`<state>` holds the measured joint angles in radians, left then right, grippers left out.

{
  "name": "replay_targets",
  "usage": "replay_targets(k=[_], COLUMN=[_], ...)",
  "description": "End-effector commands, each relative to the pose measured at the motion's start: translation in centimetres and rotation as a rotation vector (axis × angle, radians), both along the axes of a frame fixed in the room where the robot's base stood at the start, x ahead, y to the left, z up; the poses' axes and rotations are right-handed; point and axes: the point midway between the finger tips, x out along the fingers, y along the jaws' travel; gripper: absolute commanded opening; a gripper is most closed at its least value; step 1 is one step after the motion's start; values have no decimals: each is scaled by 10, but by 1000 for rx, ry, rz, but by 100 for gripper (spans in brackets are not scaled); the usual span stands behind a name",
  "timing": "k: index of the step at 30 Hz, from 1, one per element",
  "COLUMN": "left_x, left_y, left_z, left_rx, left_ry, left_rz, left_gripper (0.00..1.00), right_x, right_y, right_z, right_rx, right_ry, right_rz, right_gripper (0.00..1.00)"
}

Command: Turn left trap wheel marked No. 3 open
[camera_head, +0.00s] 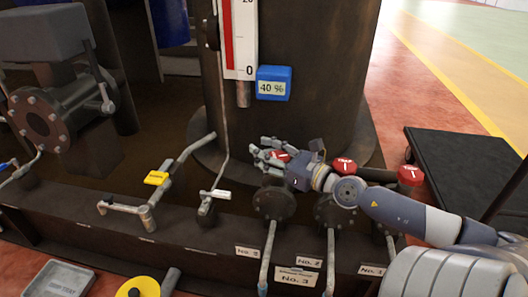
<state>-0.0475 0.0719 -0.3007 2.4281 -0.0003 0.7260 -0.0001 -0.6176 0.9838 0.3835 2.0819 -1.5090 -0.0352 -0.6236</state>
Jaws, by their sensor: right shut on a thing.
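My right gripper (272,154) comes in from the right and is shut on the left red trap wheel (283,156). The fingers hide most of this wheel, and only a small red patch with a white mark shows. Its turn position cannot be told. A round dark flange (273,204) is below the gripper. My left gripper is not in view.
Two more red trap wheels, a middle one (345,165) and a right one (410,175), are close to my right arm. A large dark tank (310,80) with a blue 40 % tag (273,83) stands behind. A yellow-handled valve (156,178) is at left. A black cart (465,165) is at right.

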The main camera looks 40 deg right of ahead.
Motion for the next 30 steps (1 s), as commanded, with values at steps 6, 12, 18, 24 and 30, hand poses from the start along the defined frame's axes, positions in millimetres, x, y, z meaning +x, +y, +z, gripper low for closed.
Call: replay_targets(k=[6,12,18,24,30], left_x=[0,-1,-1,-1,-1], left_y=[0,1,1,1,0], left_z=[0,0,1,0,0], left_rx=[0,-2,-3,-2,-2], left_ry=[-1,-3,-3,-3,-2], left_rz=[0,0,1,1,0], left_gripper=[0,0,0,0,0], right_x=[-2,-1,-2,-1,-2], right_y=[1,1,0,1,1], right_z=[-7,-4,3,19,42], right_rx=[4,2,-3,-5,0], right_ry=[15,8,5,8,11], right_rz=[2,2,3,6,3], right_gripper=[55,55,55,55,55])
